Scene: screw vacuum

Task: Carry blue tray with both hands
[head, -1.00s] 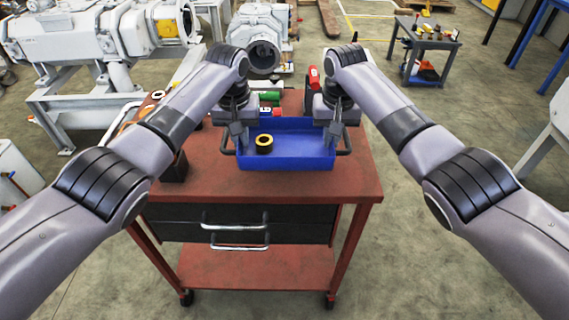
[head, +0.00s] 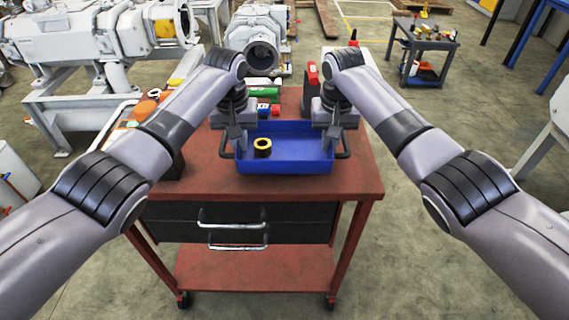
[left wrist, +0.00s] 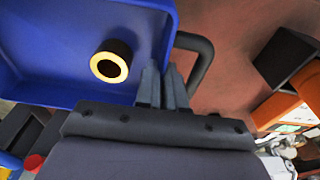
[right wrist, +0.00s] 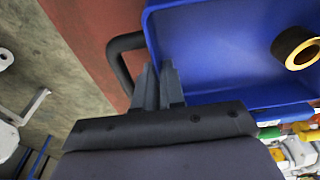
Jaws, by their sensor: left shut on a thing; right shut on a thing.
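The blue tray (head: 285,163) is at the front of the red cart top in the head view, about level. I cannot tell whether it touches the top. A black and yellow ring (head: 262,147) lies inside it. My left gripper (head: 237,139) is shut on the tray's left dark handle; in the left wrist view, the fingers (left wrist: 163,88) are beside the tray wall, with the handle (left wrist: 203,65) around them. My right gripper (head: 333,137) is shut on the right handle; the right wrist view shows its fingers (right wrist: 158,88) at the handle (right wrist: 118,60). The gripped parts are partly hidden.
The red cart top (head: 355,183) has bare room in front of and beside the tray. Behind the tray are a green item (head: 265,92) and a red tool (head: 312,75). An orange item (head: 146,109) is at the left. A grey cart (head: 425,45) stands far right.

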